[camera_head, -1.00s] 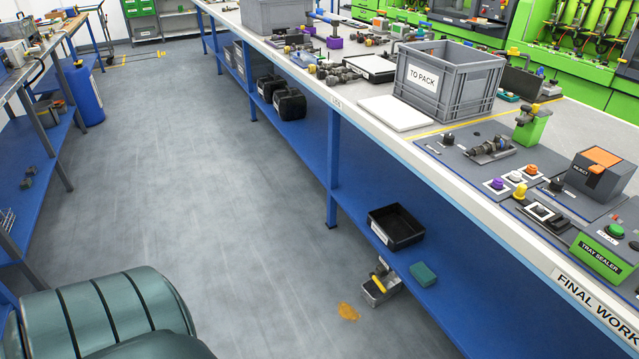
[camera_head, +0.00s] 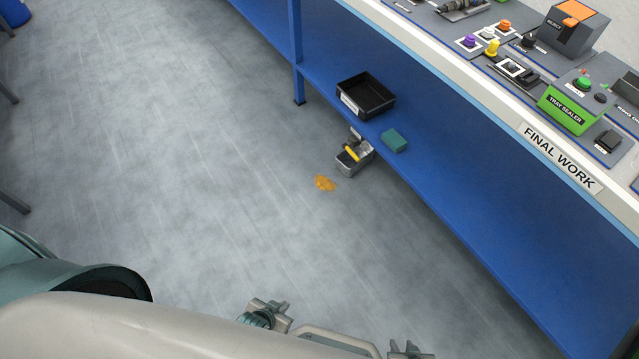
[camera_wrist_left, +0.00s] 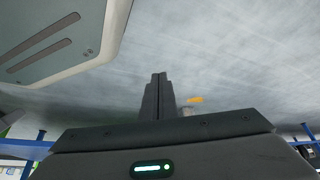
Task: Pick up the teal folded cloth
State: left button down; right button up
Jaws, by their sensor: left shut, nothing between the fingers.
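The teal folded cloth (camera_head: 394,141) lies on the blue lower shelf (camera_head: 440,195) of the workbench, near the shelf's front edge, in the head view. My left gripper (camera_wrist_left: 158,78) is shut and empty in the left wrist view, its two dark fingers together and pointing over the floor. My left arm crosses the bottom of the head view, well apart from the cloth. I cannot make out the cloth in the left wrist view. My right gripper is not in view.
A black tray (camera_head: 366,96) stands on the shelf beside the cloth. A grey caddy (camera_head: 354,157) with a yellow item stands on the floor before the shelf, near an orange spill (camera_head: 324,183). The benchtop (camera_head: 500,110) overhangs the shelf. The floor (camera_head: 170,150) to the left is clear.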

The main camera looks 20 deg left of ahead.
aim_at(393, 141)
jog(key=i+j+z, duration=0.2)
jog(key=i+j, duration=0.2)
jog(key=j, duration=0.15)
jog(key=i+j+z, duration=0.2)
jog(key=i+j, duration=0.15)
jog(key=j, duration=0.3)
jog(key=i+j+z, duration=0.1)
jog(key=j, duration=0.25)
jog(key=i+j+z, duration=0.1)
jog(key=i+j, duration=0.15)
jog(key=i+j+z, duration=0.1)
jog(key=j, duration=0.35)
jog(key=i+j+z, duration=0.1)
jog(key=j, duration=0.25)
jog(key=i, duration=0.1)
